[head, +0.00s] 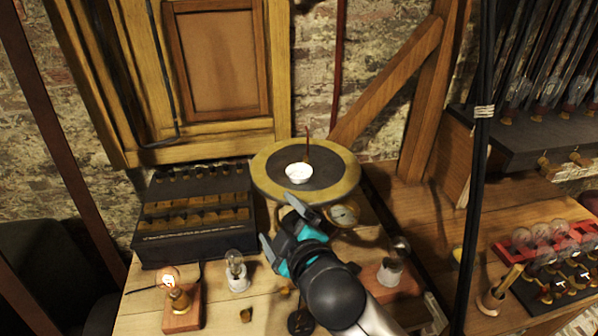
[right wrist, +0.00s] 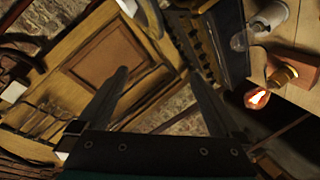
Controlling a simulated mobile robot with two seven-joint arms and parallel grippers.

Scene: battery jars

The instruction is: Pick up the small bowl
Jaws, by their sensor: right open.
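The small bowl (head: 299,173) is white and sits upright on the dark centre of a round disc with a yellowish rim (head: 262,182), in the middle of the head view. A thin upright rod stands just behind it. My right gripper (head: 277,217) is open and empty, in front of the disc and lower in the picture than the bowl, apart from it. In the right wrist view its two fingers (right wrist: 158,75) are spread with nothing between them, and I cannot make out the bowl there. My left gripper is not in view.
A black stepped box (head: 195,240) stands left of the disc. A lit bulb on a wooden block (head: 182,308) and a bulb in a white holder (head: 237,275) are at the front left. A round gauge (head: 344,215) is by the disc's front edge. Black cables (head: 478,150) hang at right.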

